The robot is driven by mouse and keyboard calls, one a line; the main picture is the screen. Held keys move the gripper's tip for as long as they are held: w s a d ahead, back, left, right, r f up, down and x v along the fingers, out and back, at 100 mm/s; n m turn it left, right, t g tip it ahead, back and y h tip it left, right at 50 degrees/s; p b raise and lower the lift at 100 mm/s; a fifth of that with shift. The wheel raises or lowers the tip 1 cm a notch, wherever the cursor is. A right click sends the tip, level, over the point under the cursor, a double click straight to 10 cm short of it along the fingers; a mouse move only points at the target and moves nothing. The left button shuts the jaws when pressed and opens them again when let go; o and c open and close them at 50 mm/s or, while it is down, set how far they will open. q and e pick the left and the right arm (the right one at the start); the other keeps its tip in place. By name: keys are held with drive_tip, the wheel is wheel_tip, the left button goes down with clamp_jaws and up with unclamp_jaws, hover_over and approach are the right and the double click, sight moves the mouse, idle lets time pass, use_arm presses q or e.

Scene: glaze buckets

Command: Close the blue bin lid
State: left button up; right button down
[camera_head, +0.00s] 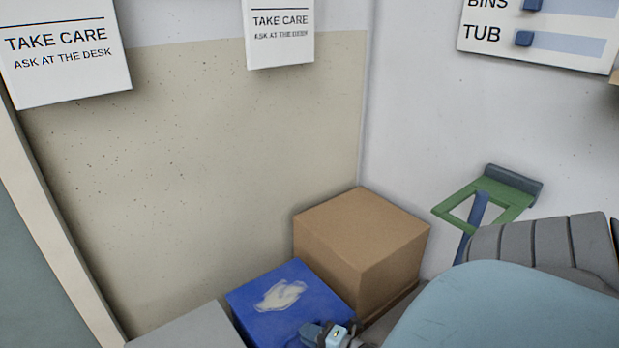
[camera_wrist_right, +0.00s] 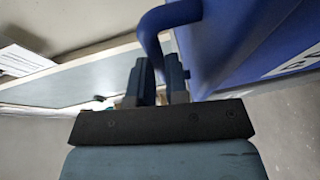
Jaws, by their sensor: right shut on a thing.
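The blue bin lid (camera_head: 258,312) is at the bottom of the head view, with a pale irregular patch on it. I cannot tell how far it stands open. My right gripper (camera_head: 328,335) is at its lower right corner, partly cut off by the frame edge. In the right wrist view, my gripper's two dark fingers (camera_wrist_right: 160,82) point up at a curved blue handle (camera_wrist_right: 149,38) joined to a large blue surface (camera_wrist_right: 225,45). The fingers are shut on the handle, though their tips partly hide the contact. My left gripper is in neither view.
A brown cardboard box (camera_head: 350,235) stands right beside the blue bin. A grey flat-topped thing (camera_head: 195,330) is at its left. A green and blue trolley-like frame (camera_head: 490,200) is at the right. Walls with signs (camera_head: 280,35) close off the back.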

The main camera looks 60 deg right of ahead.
drive_tip(key=c, duration=1.4)
unclamp_jaws()
drive_tip(key=shift+f, duration=0.5)
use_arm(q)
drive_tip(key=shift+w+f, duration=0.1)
use_arm(e)
drive_tip(key=shift+a, duration=0.1)
use_arm(q)
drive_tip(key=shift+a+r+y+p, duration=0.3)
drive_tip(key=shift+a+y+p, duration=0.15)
drive_tip(key=shift+p, duration=1.25)
use_arm(e)
drive_tip(key=s+d+r, duration=0.1)
drive_tip(key=s+r, duration=0.1)
drive_tip(key=s, duration=1.1)
drive_tip(key=shift+s+d, duration=0.15)
drive_tip(key=shift+s, duration=0.15)
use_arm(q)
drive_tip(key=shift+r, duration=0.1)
